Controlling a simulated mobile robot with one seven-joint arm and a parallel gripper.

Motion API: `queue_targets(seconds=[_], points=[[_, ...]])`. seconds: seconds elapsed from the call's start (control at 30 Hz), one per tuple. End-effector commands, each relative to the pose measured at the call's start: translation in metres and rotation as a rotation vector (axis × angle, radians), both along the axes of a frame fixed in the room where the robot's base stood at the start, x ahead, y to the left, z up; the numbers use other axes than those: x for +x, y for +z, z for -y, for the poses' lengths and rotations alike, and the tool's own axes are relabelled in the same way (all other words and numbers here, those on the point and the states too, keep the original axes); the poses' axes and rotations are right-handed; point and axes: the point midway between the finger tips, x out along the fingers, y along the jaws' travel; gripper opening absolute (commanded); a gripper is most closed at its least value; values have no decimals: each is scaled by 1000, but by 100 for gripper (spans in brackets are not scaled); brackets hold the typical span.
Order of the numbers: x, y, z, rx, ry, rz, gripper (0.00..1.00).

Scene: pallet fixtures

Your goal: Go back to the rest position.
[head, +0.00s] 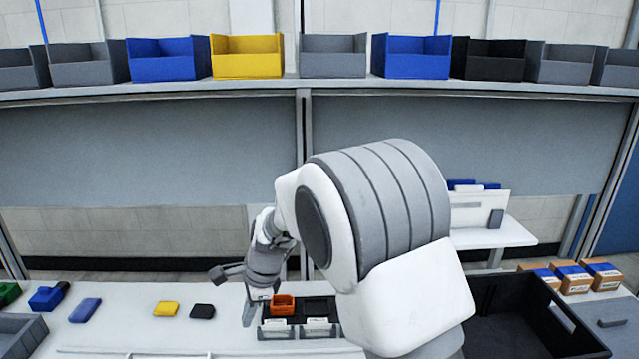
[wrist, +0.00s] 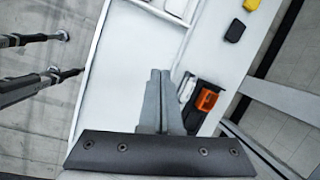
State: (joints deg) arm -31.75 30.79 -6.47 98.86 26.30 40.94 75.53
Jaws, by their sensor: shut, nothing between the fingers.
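My gripper (wrist: 158,82) is shut and empty in the wrist view, its two fingers together above the white tabletop. In the head view my arm reaches down to the table, and the gripper (head: 250,308) is partly hidden beside the small black fixture. An orange part (head: 283,304) sits in the left side of the black fixture (head: 318,326); it also shows in the wrist view (wrist: 206,100), to the right of the fingers and apart from them. Part of the fixture is hidden behind my arm.
Yellow (head: 166,309), black (head: 202,311) and blue (head: 85,309) pieces lie on the table at left. A large black crate (head: 560,328) stands at right, with orange-and-blue boxes (head: 602,272) beyond it. A shelf of bins (head: 333,62) runs along the back.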

Motion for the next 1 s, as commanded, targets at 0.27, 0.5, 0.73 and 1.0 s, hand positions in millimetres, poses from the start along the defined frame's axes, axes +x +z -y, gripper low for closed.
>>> queue_targets(seconds=[0.27, 0.5, 0.73, 1.0], points=[[-28, 89, 86, -45, 251, 182, 0], [-73, 139, 154, -138, 471, 327, 0], [-127, 167, 212, -269, 678, 444, 0], [-195, 174, 266, -465, 914, 526, 0]])
